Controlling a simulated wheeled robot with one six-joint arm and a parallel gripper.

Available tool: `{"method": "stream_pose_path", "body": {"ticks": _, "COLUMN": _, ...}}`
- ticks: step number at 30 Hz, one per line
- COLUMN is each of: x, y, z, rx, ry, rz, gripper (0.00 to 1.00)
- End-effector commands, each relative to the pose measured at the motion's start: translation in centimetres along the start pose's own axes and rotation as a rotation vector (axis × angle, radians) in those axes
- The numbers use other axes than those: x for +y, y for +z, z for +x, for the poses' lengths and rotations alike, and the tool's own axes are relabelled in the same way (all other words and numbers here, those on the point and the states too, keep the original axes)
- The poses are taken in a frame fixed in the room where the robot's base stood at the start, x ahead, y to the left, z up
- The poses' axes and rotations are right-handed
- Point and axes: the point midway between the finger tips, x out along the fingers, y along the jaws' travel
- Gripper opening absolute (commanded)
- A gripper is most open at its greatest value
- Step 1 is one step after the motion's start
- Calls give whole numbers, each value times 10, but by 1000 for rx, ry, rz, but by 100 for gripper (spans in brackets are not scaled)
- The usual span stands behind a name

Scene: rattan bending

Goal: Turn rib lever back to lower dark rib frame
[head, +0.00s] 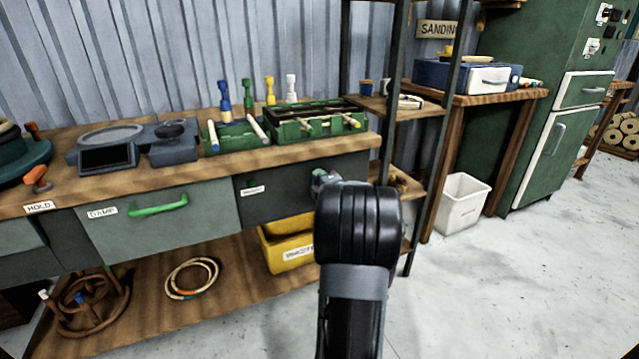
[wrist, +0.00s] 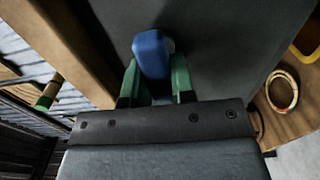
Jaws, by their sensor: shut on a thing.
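In the wrist view, the green fingers of my gripper (wrist: 156,82) are shut on a blue handle (wrist: 150,46) that stands out from a dark grey front panel. In the head view my arm hides the fingers and handle, in front of the dark drawer front (head: 275,192) at the bench's right end. At the far left, an orange lever (head: 36,177) stands at the bench edge above a "HOLD" label (head: 40,207). Beside it is a green round base (head: 22,158) with dark curved parts on top, cut off by the picture edge. I cannot tell which is the rib lever.
Green trays (head: 318,127) and grey devices (head: 110,147) stand on the wooden bench. Below are a drawer with a green handle (head: 158,206), rings (head: 192,278) and a yellow bin (head: 285,248). A shelf post (head: 430,150) stands close right of my arm.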

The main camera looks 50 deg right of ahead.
Motion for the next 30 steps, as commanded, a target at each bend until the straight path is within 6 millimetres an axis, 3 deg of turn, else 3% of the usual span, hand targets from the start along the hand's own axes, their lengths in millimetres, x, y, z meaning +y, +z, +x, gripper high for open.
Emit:
{"method": "stream_pose_path", "body": {"ticks": 8, "x": 0, "y": -1, "z": 0, "rx": 3, "ry": -1, "rz": -2, "gripper": 0}}
{"method": "stream_pose_path", "body": {"ticks": 9, "x": 0, "y": -1, "z": 0, "rx": 3, "ry": -1, "rz": -2, "gripper": 27}}
{"method": "stream_pose_path", "body": {"ticks": 16, "x": 0, "y": 0, "z": 0, "rx": 0, "ry": -1, "rz": -1, "gripper": 49}}
{"method": "stream_pose_path", "body": {"ticks": 25, "x": 1, "y": 1, "z": -3, "rx": -1, "ry": 0, "rz": -1, "gripper": 49}}
{"method": "stream_pose_path", "body": {"ticks": 30, "x": 3, "y": 1, "z": -25, "rx": -3, "ry": 0, "rz": 0, "gripper": 49}}
